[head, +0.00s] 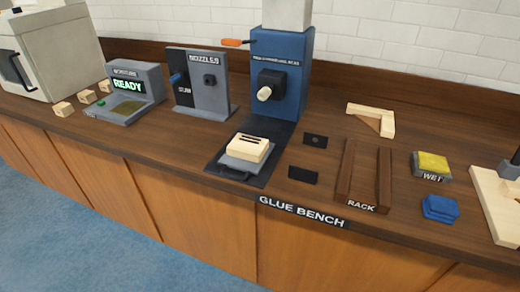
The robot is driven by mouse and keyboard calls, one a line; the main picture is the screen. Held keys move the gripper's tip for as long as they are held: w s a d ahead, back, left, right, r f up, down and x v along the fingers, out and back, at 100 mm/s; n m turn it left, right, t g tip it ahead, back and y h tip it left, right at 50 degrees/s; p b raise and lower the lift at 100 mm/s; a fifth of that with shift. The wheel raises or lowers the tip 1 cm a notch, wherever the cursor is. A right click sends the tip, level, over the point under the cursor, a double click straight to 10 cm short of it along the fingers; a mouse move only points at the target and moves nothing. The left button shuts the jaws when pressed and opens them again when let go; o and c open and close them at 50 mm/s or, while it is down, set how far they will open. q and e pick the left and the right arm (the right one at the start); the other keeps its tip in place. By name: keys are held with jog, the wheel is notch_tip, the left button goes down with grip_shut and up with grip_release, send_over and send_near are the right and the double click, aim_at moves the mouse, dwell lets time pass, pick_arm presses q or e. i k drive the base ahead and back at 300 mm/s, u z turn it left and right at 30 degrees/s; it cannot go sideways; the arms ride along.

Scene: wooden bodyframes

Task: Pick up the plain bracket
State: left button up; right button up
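A pale wooden bracket (383,113) lies on the bench top to the right of the blue machine. It is L-shaped, with a brown triangular patch in its inner corner. A second pale wooden piece (489,193) is at the right edge of the view, partly cut off. I cannot tell from its visible part whether it is also a bracket. Neither of my grippers is in view.
The blue machine (292,62) has a slotted wooden block (250,148) on the grey plate before it. Two dark rack rails (345,170) stand in front of the bracket. A yellow wet sponge (433,162) and blue cloth (440,208) lie right.

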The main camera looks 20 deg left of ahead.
aim_at(298, 174)
jog(key=u, duration=0.05)
jog(key=k, duration=1.1)
jog(key=z, duration=1)
jog(key=i, duration=1.6)
jog(key=u, duration=0.95)
